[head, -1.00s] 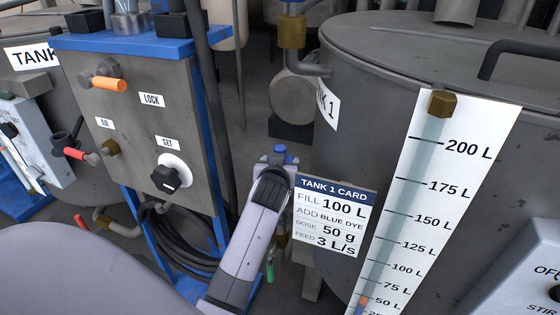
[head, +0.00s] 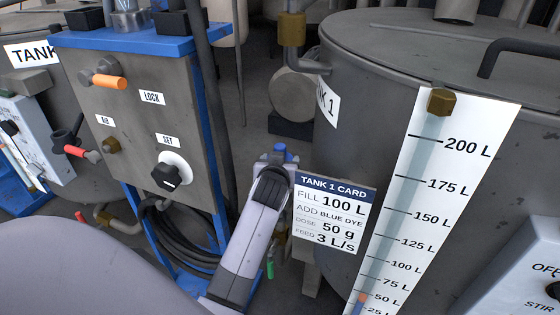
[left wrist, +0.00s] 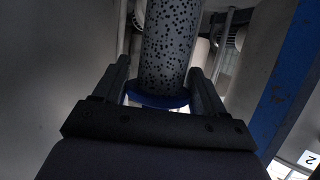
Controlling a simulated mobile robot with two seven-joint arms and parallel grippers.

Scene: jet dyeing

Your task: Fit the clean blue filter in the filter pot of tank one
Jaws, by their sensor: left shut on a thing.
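In the left wrist view, a grey cylinder with dark perforations and a blue rim, the filter (left wrist: 168,45), stands between the fingers of my left gripper (left wrist: 160,82). The gripper is shut on it near the blue rim. The pot's opening is not visible. My right gripper is not in view.
The Tank 1 card (head: 334,213) is close to the right of my left arm. A level gauge (head: 430,190) stands in front of the tank. A grey control panel (head: 140,125) on a blue frame and a coiled black hose (head: 180,238) are at the left.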

